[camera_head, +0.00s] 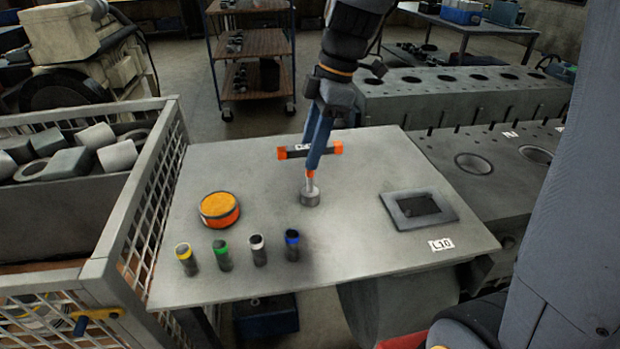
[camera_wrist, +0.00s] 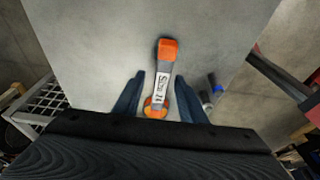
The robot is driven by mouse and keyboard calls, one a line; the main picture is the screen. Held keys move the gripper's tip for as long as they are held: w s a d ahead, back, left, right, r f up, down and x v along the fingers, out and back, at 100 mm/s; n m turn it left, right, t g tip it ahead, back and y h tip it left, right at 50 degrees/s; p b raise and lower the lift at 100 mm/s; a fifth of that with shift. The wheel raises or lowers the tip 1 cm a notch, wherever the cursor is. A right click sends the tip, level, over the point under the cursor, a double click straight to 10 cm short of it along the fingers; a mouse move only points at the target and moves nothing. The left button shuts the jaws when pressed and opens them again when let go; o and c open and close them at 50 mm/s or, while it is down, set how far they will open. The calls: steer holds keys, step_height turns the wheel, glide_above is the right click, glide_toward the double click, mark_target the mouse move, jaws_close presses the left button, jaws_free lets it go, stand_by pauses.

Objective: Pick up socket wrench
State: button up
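The socket wrench (camera_head: 329,148) looks like a T-handle tool standing upright on the grey table. It has a dark crossbar with orange ends and a white label, and a shaft running down to a grey socket (camera_head: 310,198). My gripper (camera_head: 314,166) is above it, pointing down, and its blue fingers cover the middle of the bar and part of the shaft. In the wrist view, the labelled bar (camera_wrist: 163,70) lies between the two fingers of my gripper (camera_wrist: 160,80). The fingers are apart, with visible gaps on both sides of the bar.
The table (camera_head: 350,245) also holds an orange round tin (camera_head: 219,210), several small colour-topped cylinders (camera_head: 258,251) and a dark square frame (camera_head: 418,209). A mesh-sided crate (camera_head: 150,180) stands at the left. Engine blocks (camera_head: 470,95) stand behind right.

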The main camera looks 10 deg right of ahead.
steer(key=p, duration=0.2)
glide_above(305, 191)
steer(key=shift+s+f, duration=0.15)
steer(key=shift+f, duration=2.55)
jaws_close()
